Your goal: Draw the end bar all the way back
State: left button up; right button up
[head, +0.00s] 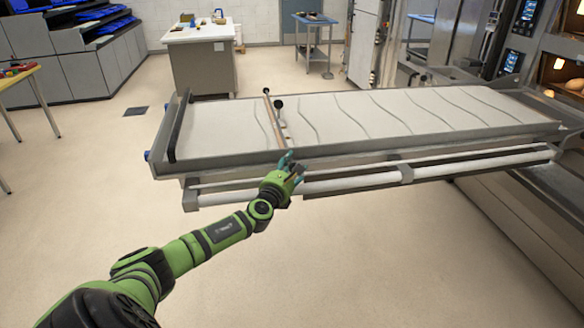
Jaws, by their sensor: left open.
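A thin cross bar (273,117), which looks like the end bar, lies across the pale loader belt (400,112) near its left end. It has a black knob (278,104) standing up near its middle and a dark tip at its far end. My left gripper (291,158) is open at the near side rail of the loader, close to the bar's near end. I cannot tell whether its fingers touch the bar or the rail; they partly hide that spot. My right gripper is not in view.
A dark raised rail (180,124) closes the loader's left end. A white roller tube (350,182) runs along the near side, below the belt. Deck ovens (560,75) stand at the right. A white-topped table (200,35) stands behind. The floor at front left is clear.

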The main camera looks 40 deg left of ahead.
pick_arm(q)
jog(key=shift+d+f, duration=0.1)
jog(key=shift+s+d, duration=0.1)
jog(key=v, duration=1.1)
jog(key=shift+s, duration=0.4)
